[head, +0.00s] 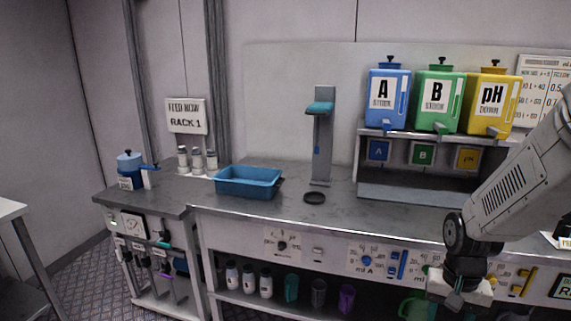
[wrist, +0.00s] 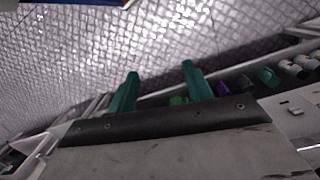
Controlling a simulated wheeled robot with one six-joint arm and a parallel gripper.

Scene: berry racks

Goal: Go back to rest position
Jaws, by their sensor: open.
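My gripper (head: 459,296) hangs at the lower right of the head view, in front of the bench's front panel, at the end of my folded grey arm. In the wrist view my gripper's two green fingers (wrist: 159,86) stand apart with nothing between them. The wrist view looks down past a dark bench edge toward the patterned metal floor (wrist: 150,45). The fingertips are partly cut off or too small to make out in the head view.
Blue A (head: 388,97), green B (head: 437,98) and yellow pH (head: 492,100) containers stand on a shelf. Bottles and cups sit below.

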